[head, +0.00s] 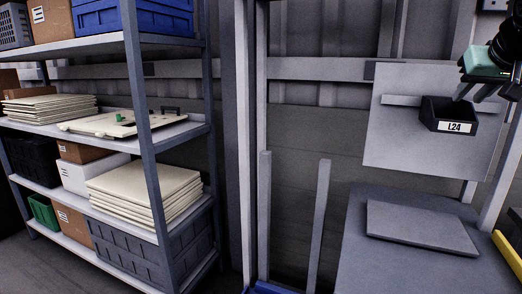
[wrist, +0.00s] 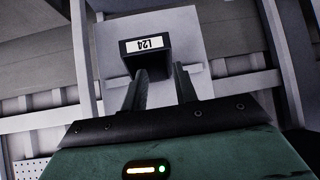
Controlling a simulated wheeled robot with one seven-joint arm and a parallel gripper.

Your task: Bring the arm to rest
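My gripper (head: 474,92) is at the upper right of the head view, just above and to the right of a small black bin labelled L24 (head: 432,118). In the wrist view my gripper (wrist: 161,78) has its two fingers apart, and I see nothing held between them. The black bin (wrist: 146,60) shows upside down beyond the fingertips, close to the left finger. I cannot tell whether a finger touches it. The inside of the bin is mostly hidden.
The bin hangs on a grey upright panel (head: 395,150). Below is a grey bench (head: 350,255) with a flat slab (head: 415,226) on it. A shelf rack (head: 145,120) with boxes and stacked panels stands at the left. A yellow edge (head: 508,250) shows at lower right.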

